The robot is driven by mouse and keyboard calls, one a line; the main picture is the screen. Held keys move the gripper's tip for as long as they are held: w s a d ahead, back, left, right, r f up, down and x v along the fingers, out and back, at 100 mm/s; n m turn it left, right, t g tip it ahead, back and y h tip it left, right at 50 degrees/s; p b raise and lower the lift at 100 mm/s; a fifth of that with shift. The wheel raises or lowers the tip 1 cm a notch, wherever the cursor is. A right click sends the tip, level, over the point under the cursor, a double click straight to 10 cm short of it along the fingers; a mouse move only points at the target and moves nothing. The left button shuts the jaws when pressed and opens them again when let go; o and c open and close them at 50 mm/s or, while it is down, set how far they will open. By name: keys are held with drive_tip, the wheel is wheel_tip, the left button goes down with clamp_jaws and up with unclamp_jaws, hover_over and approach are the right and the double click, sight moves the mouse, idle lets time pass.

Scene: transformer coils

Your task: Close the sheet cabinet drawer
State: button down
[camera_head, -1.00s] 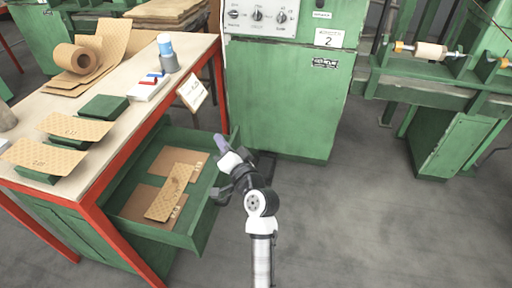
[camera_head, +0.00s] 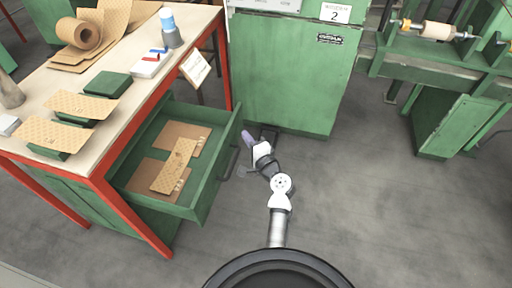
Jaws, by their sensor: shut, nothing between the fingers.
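The green sheet cabinet drawer (camera_head: 200,193) is pulled out from under the red-framed workbench (camera_head: 95,160). Sheets of brown board (camera_head: 175,165) lie flat inside it. My gripper (camera_head: 247,139) is just outside the drawer's front, at its far right end. Its fingers are shut and look empty. A small gap of floor seems to lie between my gripper and the drawer front, but I cannot tell whether they touch.
A green machine cabinet (camera_head: 290,75) marked 2 stands close behind my gripper. The bench top holds a brown roll (camera_head: 78,34), patterned sheets on green blocks (camera_head: 80,105) and a bottle (camera_head: 170,30). A winding machine (camera_head: 440,60) stands at right. Grey floor (camera_head: 370,200) is clear at right.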

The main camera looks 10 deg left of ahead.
sight(231, 129)
drive_tip(key=shift+a+p, duration=0.4)
drive_tip(key=shift+a, duration=1.55)
